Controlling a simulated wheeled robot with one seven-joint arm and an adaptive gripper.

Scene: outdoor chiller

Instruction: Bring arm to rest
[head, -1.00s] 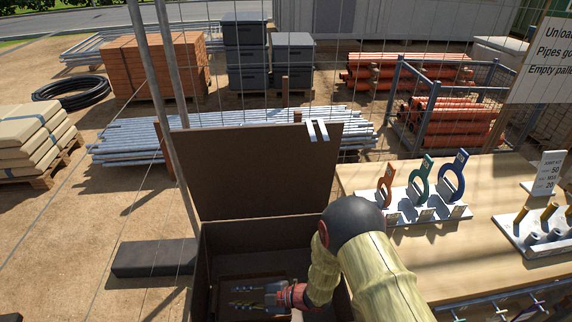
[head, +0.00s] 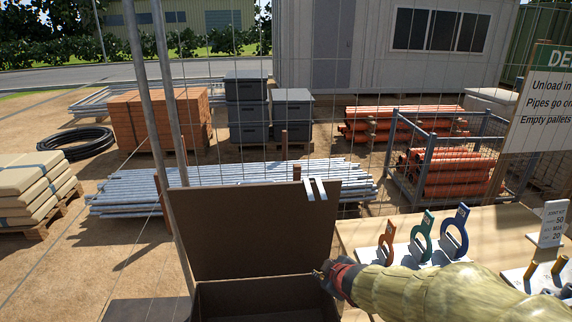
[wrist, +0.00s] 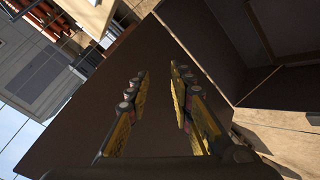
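My arm, in a pale yellow sleeve, reaches in from the lower right of the head view. The box floor is out of view in the head view.
A wooden table (head: 352,232) on the right carries a rack of orange, green and blue ring-shaped gauges (head: 421,238) and a small sign (head: 553,222). A wire fence stands behind the box. Beyond are metal pipes (head: 130,193), grey crates (head: 247,110) and orange pipes (head: 450,173).

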